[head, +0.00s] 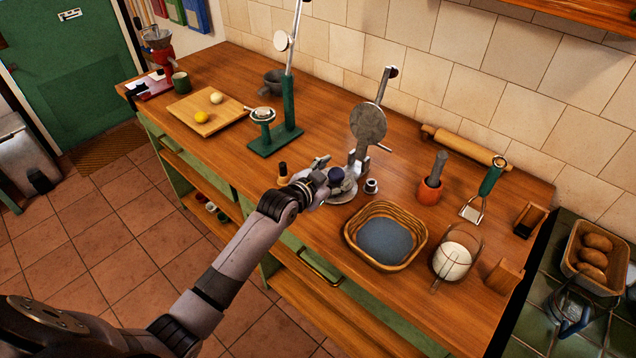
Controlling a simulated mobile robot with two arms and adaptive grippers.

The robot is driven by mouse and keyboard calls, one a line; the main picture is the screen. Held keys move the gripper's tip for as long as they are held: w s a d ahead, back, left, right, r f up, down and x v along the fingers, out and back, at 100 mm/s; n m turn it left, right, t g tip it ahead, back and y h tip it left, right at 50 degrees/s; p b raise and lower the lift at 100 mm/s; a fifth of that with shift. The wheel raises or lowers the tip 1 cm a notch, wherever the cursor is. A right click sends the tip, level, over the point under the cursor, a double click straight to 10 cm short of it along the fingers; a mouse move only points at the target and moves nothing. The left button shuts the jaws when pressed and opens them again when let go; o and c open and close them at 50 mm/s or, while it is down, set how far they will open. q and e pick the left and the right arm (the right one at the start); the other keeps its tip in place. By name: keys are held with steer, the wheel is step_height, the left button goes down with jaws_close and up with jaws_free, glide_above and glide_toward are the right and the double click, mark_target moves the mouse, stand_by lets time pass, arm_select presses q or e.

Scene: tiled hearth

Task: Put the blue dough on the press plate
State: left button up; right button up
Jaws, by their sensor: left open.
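The blue dough (336,175) is a small dark blue ball at the fingers of my left gripper (328,179). That gripper is open, with its fingers around or beside the ball. Both are over the grey round lower press plate (342,195), whose near edge shows beneath them. I cannot tell whether the ball touches the plate, because the gripper hides the contact. The press's upper plate (368,125) stands raised behind, with its handle up. My right gripper is not in view.
A wicker basket (350,238) with a blue-grey lining stands just in front right of the press. A small metal cup (371,186) stands close to the plate's right. A green lever stand (289,105) is behind left. A board (182,108) holds yellow and pale balls.

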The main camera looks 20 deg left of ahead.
arm_select(q)
steer(key=v, duration=0.9)
steer(key=shift+b, duration=0.4)
steer(key=shift+s, duration=0.1)
steer(key=s+d+f+n+g+y, duration=0.1)
steer(key=s+f+n+g, duration=0.2)
steer(key=s, duration=0.8)
steer(key=s+f+g+y, duration=0.1)
steer(key=s+f+g, duration=0.3)
steer(key=s, duration=0.6)
steer(key=s+d+f+n+g+y, duration=0.1)
steer(key=s+f+n+g, duration=0.2)
steer(key=s, duration=0.8)
step_height(320, 180, down, 25)
steer(key=m+g, duration=0.1)
steer(key=m, duration=0.1)
steer(key=s+a+f+g, duration=0.1)
steer(key=s+a+f, duration=0.2)
steer(key=s+f, duration=1.4)
steer(key=shift+s+f+g, duration=0.2)
steer(key=shift+f+g, duration=0.1)
steer(key=shift+f, duration=0.25)
